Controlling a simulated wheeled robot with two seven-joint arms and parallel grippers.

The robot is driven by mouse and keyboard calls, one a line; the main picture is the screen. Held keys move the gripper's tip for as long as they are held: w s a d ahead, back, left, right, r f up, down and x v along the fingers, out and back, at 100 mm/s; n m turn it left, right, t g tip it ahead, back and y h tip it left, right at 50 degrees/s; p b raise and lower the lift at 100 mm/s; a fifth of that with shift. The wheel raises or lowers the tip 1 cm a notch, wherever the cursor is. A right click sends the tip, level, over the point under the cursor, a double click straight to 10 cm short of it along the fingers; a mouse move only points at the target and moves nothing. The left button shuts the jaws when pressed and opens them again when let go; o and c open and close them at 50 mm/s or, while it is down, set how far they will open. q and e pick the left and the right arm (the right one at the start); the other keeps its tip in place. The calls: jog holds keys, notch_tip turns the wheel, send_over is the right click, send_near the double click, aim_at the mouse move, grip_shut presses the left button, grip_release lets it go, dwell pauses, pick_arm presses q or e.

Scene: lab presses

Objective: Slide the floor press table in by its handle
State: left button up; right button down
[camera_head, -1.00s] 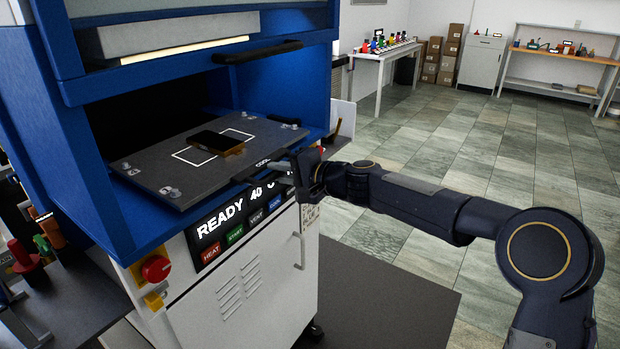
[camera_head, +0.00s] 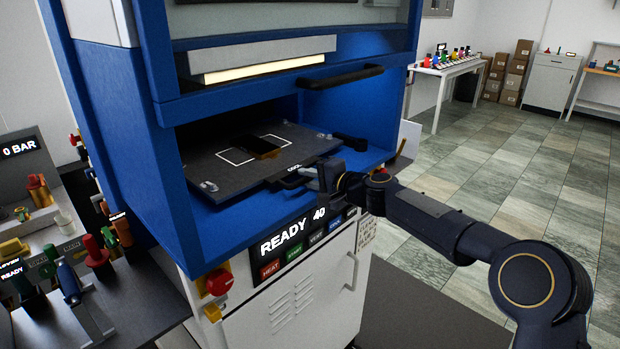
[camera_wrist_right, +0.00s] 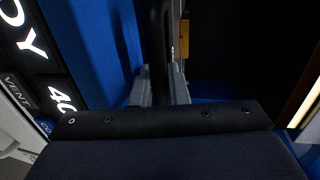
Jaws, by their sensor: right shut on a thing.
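The floor press table (camera_head: 222,178) is a dark grey plate with a white outlined rectangle. It sits inside the blue press opening, its front edge near the opening's front. Its dark bar handle (camera_head: 292,181) is on the front edge. My right gripper (camera_head: 318,175) is at the right part of the handle and shut on it. In the right wrist view the gripper (camera_wrist_right: 162,92) has its fingers around the dark handle bar (camera_wrist_right: 160,50). A dark, thin object with a brownish edge (camera_head: 258,147) lies on the table. My left gripper is not in view.
The blue press frame (camera_head: 185,235) surrounds the opening, with a black door handle (camera_head: 340,77) above. Below is a control panel reading READY (camera_head: 287,242) and a red knob (camera_head: 219,281). A bench with valves (camera_head: 95,290) stands at left. Floor is open at right.

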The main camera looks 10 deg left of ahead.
jog(key=c, duration=1.5)
grip_release()
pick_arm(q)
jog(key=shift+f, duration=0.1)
pick_arm(e)
jog(key=shift+d+f, duration=0.1)
jog(key=shift+f, duration=0.1)
